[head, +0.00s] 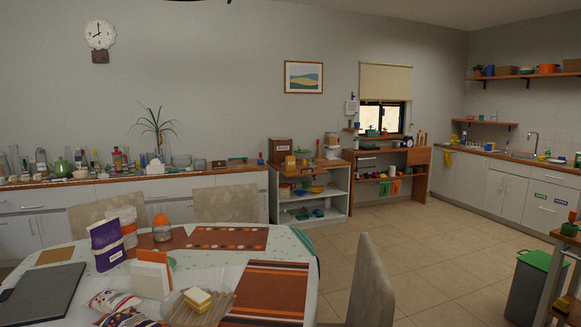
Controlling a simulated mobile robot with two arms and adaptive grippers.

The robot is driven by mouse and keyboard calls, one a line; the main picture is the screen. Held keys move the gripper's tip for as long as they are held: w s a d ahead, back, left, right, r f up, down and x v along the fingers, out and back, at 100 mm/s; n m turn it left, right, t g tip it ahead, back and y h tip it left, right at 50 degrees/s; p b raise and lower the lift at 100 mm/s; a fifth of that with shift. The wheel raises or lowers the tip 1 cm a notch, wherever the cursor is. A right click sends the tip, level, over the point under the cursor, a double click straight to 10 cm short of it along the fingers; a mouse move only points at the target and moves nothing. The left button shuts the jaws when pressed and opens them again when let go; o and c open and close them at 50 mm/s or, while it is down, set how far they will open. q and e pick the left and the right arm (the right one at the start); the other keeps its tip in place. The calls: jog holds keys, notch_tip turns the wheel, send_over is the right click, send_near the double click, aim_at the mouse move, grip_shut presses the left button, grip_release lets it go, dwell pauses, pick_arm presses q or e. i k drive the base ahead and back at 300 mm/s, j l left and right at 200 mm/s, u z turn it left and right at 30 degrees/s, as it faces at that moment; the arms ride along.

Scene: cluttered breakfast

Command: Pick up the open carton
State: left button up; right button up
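No carton is clearly labelled as open. A purple and white carton-like pack (107,247) stands upright near the left of the dining table, and its top looks uneven. A white box with an orange upper part (151,274) stands in front of it to the right; I cannot tell whether it is open. Another white and orange pack (129,229) stands behind the purple one, partly hidden by it. Neither of my grippers shows in the head view.
The round dining table (290,262) holds a dark laptop-like slab (40,292), an orange-topped jar (161,229), striped placemats (268,292), a board with yellow-white blocks (197,300) and small patterned bags (112,301). Chairs (368,285) surround it.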

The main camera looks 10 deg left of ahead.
aim_at(289, 160)
jog(key=i+l+z, duration=0.9)
jog(key=i+l, duration=0.15)
jog(key=i, duration=0.6)
jog(key=i+l+z, duration=0.15)
jog(key=i, duration=0.75)
jog(key=i+j+u, duration=0.4)
jog(key=i+u, duration=0.4)
jog(key=i, duration=0.2)
jog(key=i+u, duration=0.4)
jog(key=i, duration=0.15)
jog(key=i+l+u, duration=0.25)
jog(key=i+u, duration=0.4)
jog(key=i, duration=0.8)
jog(key=i+u, duration=0.3)
jog(key=i, duration=0.75)
jog(key=l, duration=0.1)
